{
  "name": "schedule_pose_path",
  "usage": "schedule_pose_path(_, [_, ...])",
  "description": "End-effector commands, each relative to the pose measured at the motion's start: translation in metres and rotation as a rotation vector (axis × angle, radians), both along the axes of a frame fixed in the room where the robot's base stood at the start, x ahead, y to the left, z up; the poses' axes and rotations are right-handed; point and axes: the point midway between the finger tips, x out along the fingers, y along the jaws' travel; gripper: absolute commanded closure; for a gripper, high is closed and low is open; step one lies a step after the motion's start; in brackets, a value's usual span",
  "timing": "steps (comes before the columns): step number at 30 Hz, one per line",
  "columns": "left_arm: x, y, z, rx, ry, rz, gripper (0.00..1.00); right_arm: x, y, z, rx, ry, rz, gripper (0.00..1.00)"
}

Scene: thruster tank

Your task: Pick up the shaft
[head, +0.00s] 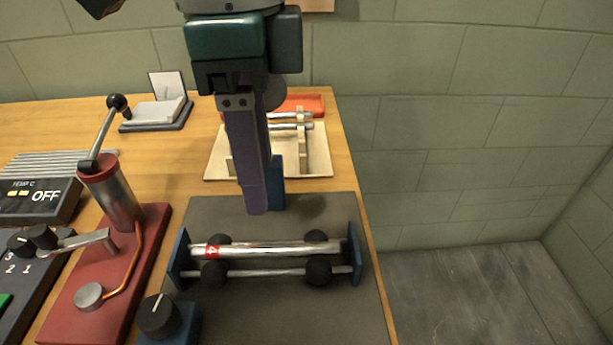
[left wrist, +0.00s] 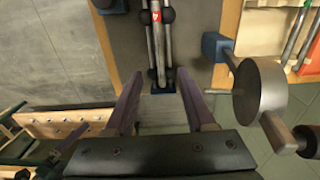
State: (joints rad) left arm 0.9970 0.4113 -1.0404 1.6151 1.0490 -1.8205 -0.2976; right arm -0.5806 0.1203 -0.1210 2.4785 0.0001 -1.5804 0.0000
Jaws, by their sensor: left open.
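A silver shaft (head: 268,248) with a red number label near its left end lies level on black rollers, between two blue end plates (head: 354,253). It also shows in the left wrist view (left wrist: 157,40), running down from the top edge. My left gripper (head: 256,210) points down, just behind the shaft in the head view, with its purple fingers apart. In the left wrist view the open, empty fingers (left wrist: 160,82) frame the end of the roller stand, with nothing between them.
A wooden rack (head: 318,160) with silver rods lies behind. A red-based lever pump (head: 118,225) stands left. A blue block with a knob (head: 160,317) is at front.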

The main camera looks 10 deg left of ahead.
Motion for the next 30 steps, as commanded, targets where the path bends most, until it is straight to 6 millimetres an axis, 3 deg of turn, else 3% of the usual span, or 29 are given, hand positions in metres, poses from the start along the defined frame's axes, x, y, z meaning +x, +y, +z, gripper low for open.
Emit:
schedule_pose_path(2, [0.003,0.004,-0.008,0.013,0.002,0.000,0.45,0.000,0.000,-0.010,0.000,-0.001,0.000,0.00])
schedule_pose_path(16, [0.001,0.005,-0.060,0.015,0.004,-0.001,0.45,0.001,0.000,-0.013,0.000,-0.003,-0.001,0.00])
schedule_pose_path(22, [-0.002,0.004,-0.093,0.016,0.005,-0.001,0.45,0.001,0.000,-0.017,0.000,-0.003,-0.001,0.00])
schedule_pose_path(30, [-0.002,0.004,-0.102,0.014,0.001,-0.002,0.45,0.001,0.000,-0.017,0.000,-0.003,-0.001,0.00])
